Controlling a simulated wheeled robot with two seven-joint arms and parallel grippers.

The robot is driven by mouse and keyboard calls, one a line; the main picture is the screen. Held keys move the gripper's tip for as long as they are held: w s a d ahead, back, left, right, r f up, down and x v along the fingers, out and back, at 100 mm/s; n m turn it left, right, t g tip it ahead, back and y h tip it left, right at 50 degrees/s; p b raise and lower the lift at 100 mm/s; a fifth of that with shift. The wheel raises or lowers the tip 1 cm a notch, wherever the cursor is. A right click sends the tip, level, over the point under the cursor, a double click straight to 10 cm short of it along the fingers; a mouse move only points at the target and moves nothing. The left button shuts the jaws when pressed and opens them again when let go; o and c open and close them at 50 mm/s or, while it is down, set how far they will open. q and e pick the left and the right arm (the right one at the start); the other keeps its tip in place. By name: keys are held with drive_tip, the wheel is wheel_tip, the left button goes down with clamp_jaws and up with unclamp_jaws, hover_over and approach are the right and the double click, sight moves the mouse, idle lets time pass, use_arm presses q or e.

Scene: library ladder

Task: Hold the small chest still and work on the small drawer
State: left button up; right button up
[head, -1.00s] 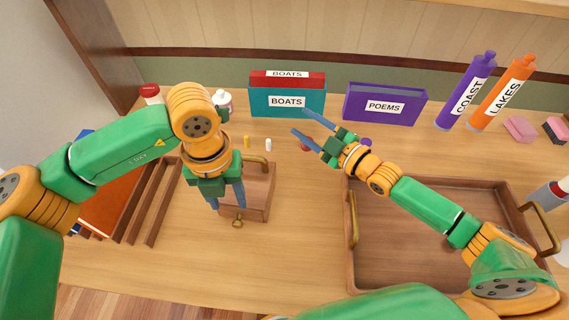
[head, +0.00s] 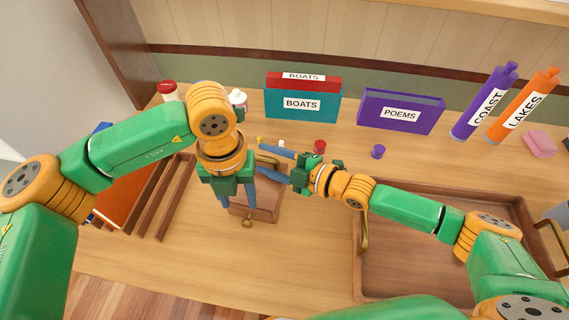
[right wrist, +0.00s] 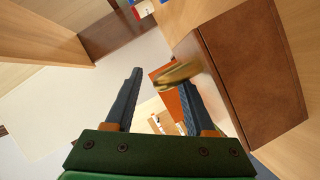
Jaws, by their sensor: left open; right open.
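The small brown chest (head: 268,197) stands on the table, partly hidden by both grippers. A small brass knob (head: 247,223) sticks out at its front, on what looks like the small drawer. A brass handle (right wrist: 176,74) shows at the chest's side in the right wrist view, next to the right-hand finger. My left gripper (head: 237,204) is open and points down at the chest's left part; I cannot tell whether it touches. My right gripper (head: 260,158) is open, with its fingertips at the chest's back end; the handle is mostly hidden there in the head view.
A brown tray (head: 362,270) with brass handles lies at right. Boats boxes (head: 302,103) and a Poems box (head: 400,113) stand behind. Wooden slats (head: 172,205) lie left.

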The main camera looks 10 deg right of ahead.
drive_tip(key=shift+w+a+f, duration=0.1)
drive_tip(key=shift+w+a, duration=0.15)
drive_tip(key=shift+a, duration=0.05)
drive_tip(key=shift+c, duration=0.2)
clamp_jaws()
drive_tip(key=shift+s+f, duration=0.1)
idle(0.9)
